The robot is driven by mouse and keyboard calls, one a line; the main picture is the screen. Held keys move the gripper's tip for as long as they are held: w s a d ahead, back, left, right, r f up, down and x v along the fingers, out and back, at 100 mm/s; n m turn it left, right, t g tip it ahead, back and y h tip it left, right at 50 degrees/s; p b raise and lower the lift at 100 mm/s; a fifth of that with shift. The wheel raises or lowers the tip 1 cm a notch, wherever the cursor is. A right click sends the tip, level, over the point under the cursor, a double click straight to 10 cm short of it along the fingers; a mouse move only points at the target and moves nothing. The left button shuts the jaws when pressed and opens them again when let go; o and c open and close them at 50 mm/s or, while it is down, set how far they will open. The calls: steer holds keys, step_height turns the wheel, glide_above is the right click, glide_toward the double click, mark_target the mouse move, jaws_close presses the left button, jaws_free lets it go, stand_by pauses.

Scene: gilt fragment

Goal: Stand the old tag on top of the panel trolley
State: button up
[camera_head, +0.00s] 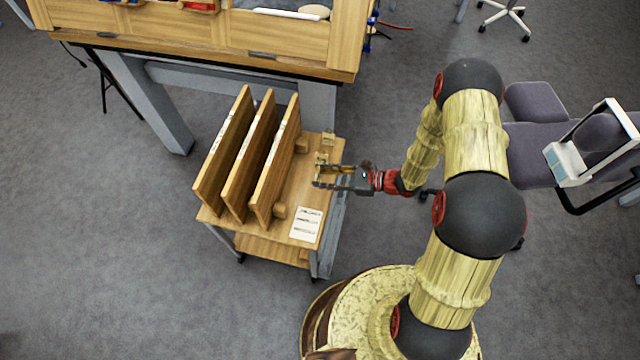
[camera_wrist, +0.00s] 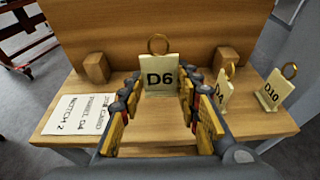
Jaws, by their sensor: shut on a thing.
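My gripper (camera_head: 318,178) is over the right side of the wooden panel trolley (camera_head: 290,245). In the wrist view my gripper (camera_wrist: 160,88) is shut on a cream tag marked D6 (camera_wrist: 160,80), with a brass ring on top. The D6 tag is upright; whether its foot touches the trolley top (camera_wrist: 70,92) I cannot tell. Two similar tags stand to its right: one reading D4 (camera_wrist: 223,92), partly hidden by my finger, and one marked D10 (camera_wrist: 272,92). None is labelled as old. In the head view the held tag is hard to make out.
Three upright wooden panels (camera_head: 224,150) fill the trolley's left part. Wooden blocks (camera_wrist: 96,67) stand by the nearest panel. A printed card (camera_head: 306,224) lies at the front right corner. A wooden workbench (camera_head: 200,30) is behind, and a purple chair (camera_head: 530,145) is right.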

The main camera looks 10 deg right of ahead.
steer(key=shift+w+a+f, duration=0.25)
steer(key=shift+a+f, duration=0.05)
steer(key=shift+f, duration=0.1)
steer(key=shift+w+a+f+b, duration=0.1)
steer(key=shift+f+b, duration=0.5)
steer(key=shift+f, duration=0.35)
steer(key=shift+w+a+f+b, duration=0.1)
steer(key=shift+f+b, duration=0.5)
steer(key=shift+f, duration=0.3)
steer(key=shift+f, duration=0.1)
steer(key=o, duration=1)
steer(key=shift+o, duration=0.4)
